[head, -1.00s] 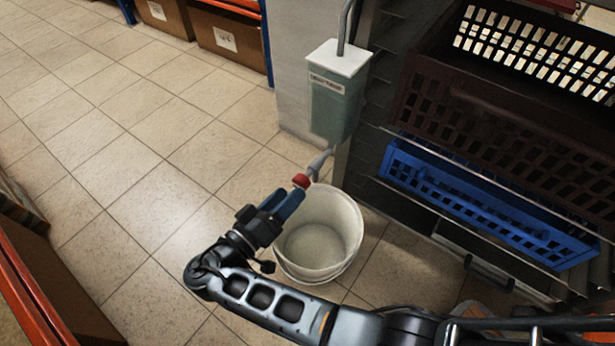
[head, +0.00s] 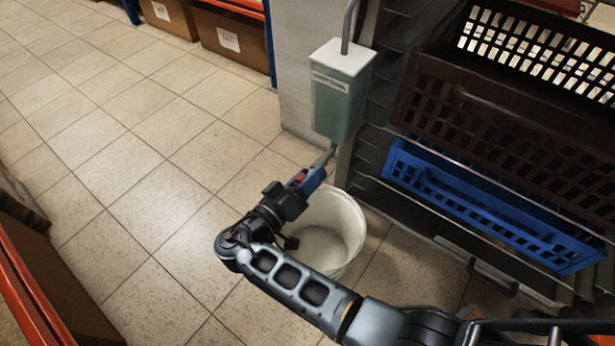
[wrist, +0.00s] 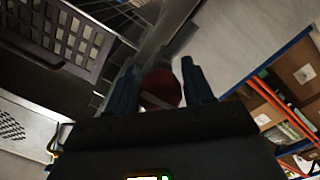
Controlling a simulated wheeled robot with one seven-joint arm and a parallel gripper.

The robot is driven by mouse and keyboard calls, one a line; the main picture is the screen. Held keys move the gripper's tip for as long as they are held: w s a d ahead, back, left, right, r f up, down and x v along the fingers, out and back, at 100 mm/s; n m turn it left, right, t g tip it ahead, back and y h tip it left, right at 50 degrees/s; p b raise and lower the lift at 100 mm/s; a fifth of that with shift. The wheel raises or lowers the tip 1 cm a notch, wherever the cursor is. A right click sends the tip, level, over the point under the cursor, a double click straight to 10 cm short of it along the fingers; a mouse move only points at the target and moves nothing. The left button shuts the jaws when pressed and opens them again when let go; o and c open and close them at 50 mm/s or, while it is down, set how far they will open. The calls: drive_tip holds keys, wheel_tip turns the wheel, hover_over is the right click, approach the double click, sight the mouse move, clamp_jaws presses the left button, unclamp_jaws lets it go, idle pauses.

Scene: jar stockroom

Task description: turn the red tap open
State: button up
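The red tap (head: 300,177) sits on the grey pipe below a grey-green tank with a white lid. In the head view it is mostly covered by my gripper (head: 309,182), whose blue fingers reach along both sides of it. In the wrist view the red tap (wrist: 160,89) lies between the two fingers of my gripper (wrist: 159,66). The fingers stand apart, with the tap nearly filling the space between them. I see no clear grip on it, and contact is hard to judge.
The tank (head: 341,90) hangs on a pale pillar. A white bucket (head: 350,222) stands on the floor under the tap. To the right, a rack holds a blue crate (head: 490,205) and a dark brown crate (head: 500,125). The tiled floor at left is clear.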

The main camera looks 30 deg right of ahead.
drive_tip(key=c, duration=0.7)
drive_tip(key=shift+n, duration=0.4)
drive_tip(key=n+p, duration=0.2)
drive_tip(key=n, duration=0.1)
drive_tip(key=shift+r+n, duration=0.15)
drive_tip(key=shift+n, duration=0.15)
drive_tip(key=n+p, duration=0.2)
drive_tip(key=n, duration=0.2)
drive_tip(key=shift+n, duration=0.4)
drive_tip(key=n+t+p, duration=0.1)
drive_tip(key=n+p, duration=0.1)
drive_tip(key=n, duration=0.3)
drive_tip(key=shift+n+p, duration=1)
drive_tip(key=shift+n, duration=1.2)
drive_tip(key=shift+c, duration=0.2)
